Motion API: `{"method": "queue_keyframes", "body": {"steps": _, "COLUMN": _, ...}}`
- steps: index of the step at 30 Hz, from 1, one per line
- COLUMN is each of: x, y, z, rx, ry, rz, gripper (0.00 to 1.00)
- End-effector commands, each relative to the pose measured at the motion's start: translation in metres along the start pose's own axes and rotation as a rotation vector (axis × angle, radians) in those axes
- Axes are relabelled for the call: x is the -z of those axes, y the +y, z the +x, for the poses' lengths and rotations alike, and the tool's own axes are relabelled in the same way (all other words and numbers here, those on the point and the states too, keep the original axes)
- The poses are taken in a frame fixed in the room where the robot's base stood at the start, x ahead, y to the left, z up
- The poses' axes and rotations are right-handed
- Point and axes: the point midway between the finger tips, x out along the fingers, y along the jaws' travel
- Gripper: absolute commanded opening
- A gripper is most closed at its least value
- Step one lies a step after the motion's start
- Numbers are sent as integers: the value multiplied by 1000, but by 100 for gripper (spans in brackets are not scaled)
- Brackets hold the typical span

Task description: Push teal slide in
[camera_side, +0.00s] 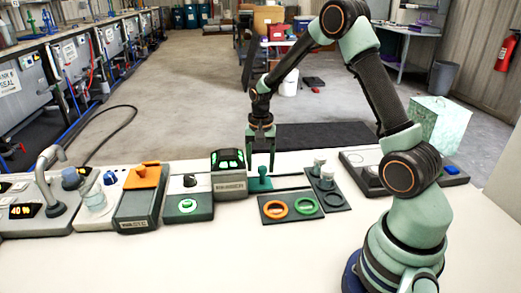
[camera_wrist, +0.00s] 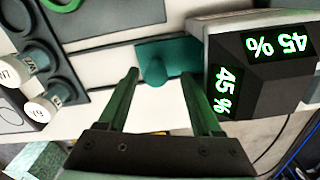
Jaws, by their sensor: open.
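The teal slide (camera_side: 261,182) is a flat teal plate with an upright knob, beside the grey display box in the side view. In the wrist view the teal slide (camera_wrist: 175,52) lies at the top centre on a white strip, with its round knob toward the gripper. My gripper (camera_side: 261,168) points down over the slide with its fingers open. In the wrist view my gripper (camera_wrist: 160,75) has one fingertip on each side of the knob, with gaps. I cannot tell whether the fingers touch the plate. Nothing is held.
The display box (camera_side: 230,175) stands close to the slide; its screens (camera_wrist: 228,90) read 45 %. A dark panel with orange and green rings (camera_side: 290,207) lies in front. A rack with small capped bottles (camera_side: 321,180) is to the right. The white front table area is clear.

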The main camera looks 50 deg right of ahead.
Motion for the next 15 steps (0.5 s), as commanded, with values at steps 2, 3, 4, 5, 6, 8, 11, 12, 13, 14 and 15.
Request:
{"method": "queue_keyframes", "body": {"steps": 2, "x": 0, "y": 0, "z": -4, "rx": 0, "ry": 0, "rz": 1, "gripper": 66}}
{"method": "queue_keyframes", "body": {"steps": 3, "x": 1, "y": 0, "z": -8, "rx": 1, "ry": 1, "rz": 1, "gripper": 66}}
{"method": "queue_keyframes", "body": {"steps": 4, "x": 1, "y": 0, "z": -11, "rx": 2, "ry": 2, "rz": 1, "gripper": 66}}
{"method": "queue_keyframes", "body": {"steps": 5, "x": 1, "y": 0, "z": -16, "rx": 3, "ry": 3, "rz": 1, "gripper": 66}}
{"method": "queue_keyframes", "body": {"steps": 6, "x": 1, "y": 0, "z": -22, "rx": 3, "ry": 3, "rz": 1, "gripper": 66}}
{"method": "queue_keyframes", "body": {"steps": 8, "x": 1, "y": 0, "z": -34, "rx": 4, "ry": 4, "rz": 1, "gripper": 66}}
{"method": "queue_keyframes", "body": {"steps": 11, "x": 1, "y": -1, "z": -55, "rx": 5, "ry": 5, "rz": 0, "gripper": 66}}
{"method": "queue_keyframes", "body": {"steps": 12, "x": 1, "y": -1, "z": -64, "rx": 5, "ry": 5, "rz": 0, "gripper": 66}}
{"method": "queue_keyframes", "body": {"steps": 13, "x": 1, "y": -1, "z": -70, "rx": 4, "ry": 5, "rz": 0, "gripper": 66}}
{"method": "queue_keyframes", "body": {"steps": 14, "x": 1, "y": -1, "z": -76, "rx": 5, "ry": 5, "rz": 0, "gripper": 66}}
{"method": "queue_keyframes", "body": {"steps": 15, "x": 1, "y": -1, "z": -83, "rx": 5, "ry": 5, "rz": 0, "gripper": 66}}
